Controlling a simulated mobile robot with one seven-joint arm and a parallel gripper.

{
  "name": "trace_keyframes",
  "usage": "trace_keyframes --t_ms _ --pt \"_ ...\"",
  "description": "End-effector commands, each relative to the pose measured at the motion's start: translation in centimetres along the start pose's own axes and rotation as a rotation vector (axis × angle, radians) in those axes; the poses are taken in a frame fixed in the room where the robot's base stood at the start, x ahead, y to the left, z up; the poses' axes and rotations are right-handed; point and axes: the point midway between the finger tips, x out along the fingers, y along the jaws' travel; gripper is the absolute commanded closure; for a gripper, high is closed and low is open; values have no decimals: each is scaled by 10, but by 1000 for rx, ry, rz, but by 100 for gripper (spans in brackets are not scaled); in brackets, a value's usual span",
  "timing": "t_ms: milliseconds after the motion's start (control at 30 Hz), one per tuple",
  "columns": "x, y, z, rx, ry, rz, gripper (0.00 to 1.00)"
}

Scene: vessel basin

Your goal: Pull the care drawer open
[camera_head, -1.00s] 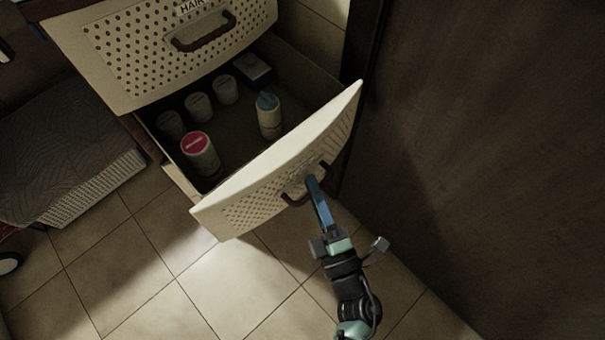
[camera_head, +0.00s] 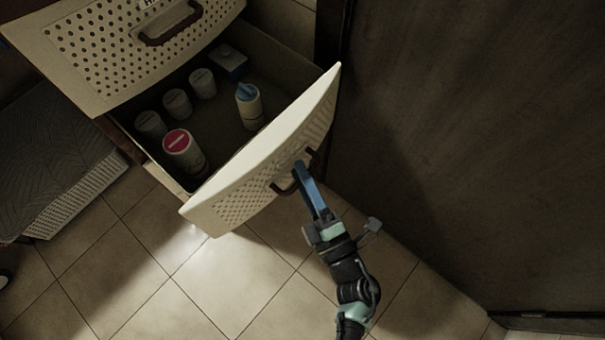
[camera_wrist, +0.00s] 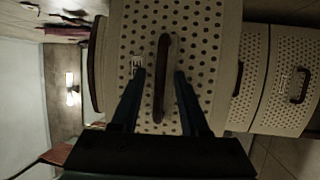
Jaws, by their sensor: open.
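The care drawer (camera_head: 262,160) stands well open, its cream perforated front slanting across the middle of the head view. Several bottles stand inside it, one with a pink-red cap (camera_head: 178,141) and one with a blue top (camera_head: 246,92). Its dark curved handle (camera_head: 284,188) is on the outer face. My gripper (camera_head: 300,168) is at this handle. In the wrist view the handle (camera_wrist: 161,85) lies between the two fingers of my gripper (camera_wrist: 160,73), which are apart, with gaps on both sides. The drawer's label is only partly visible there.
A closed perforated drawer (camera_head: 110,55) with a dark handle is above the open one. A large dark panel (camera_head: 460,150) stands close on the right. A grey-topped box (camera_head: 55,160) is at left. Tiled floor (camera_head: 150,265) in front is clear.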

Motion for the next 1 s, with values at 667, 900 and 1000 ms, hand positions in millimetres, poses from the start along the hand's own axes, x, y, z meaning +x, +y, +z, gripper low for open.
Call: trace_keyframes --t_ms 667,900,1000 --pt "-107 -1 0 1 -1 -3 55" --pt "-129 0 0 0 0 0 55" --pt "-130 0 0 0 0 0 55"
